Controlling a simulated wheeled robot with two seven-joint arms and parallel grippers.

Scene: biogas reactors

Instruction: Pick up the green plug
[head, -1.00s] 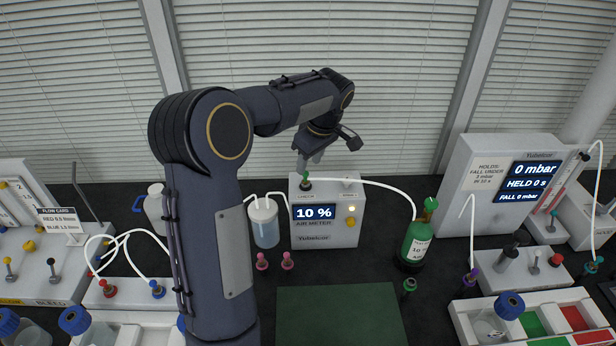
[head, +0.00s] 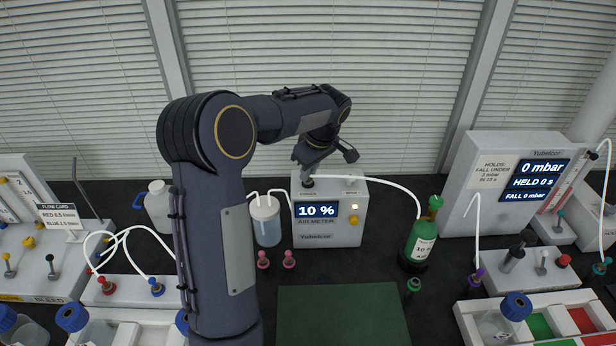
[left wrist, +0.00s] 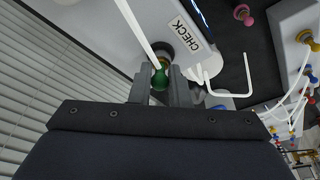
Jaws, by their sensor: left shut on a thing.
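The green plug (left wrist: 160,79) shows in the left wrist view between the two fingers of my left gripper (left wrist: 157,88), at the CHECK port of the air meter (left wrist: 130,30). A white tube runs from the plug. In the head view my left gripper (head: 306,178) is over the top left of the air meter (head: 329,221), and its fingers hide the plug. The gripper is shut on the plug, which is still at the port; I cannot tell whether it is seated. My right gripper is not in view.
A green bottle (head: 420,242) stands right of the meter, with the white tube arching toward it. A water jar (head: 266,222) stands close on the left.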

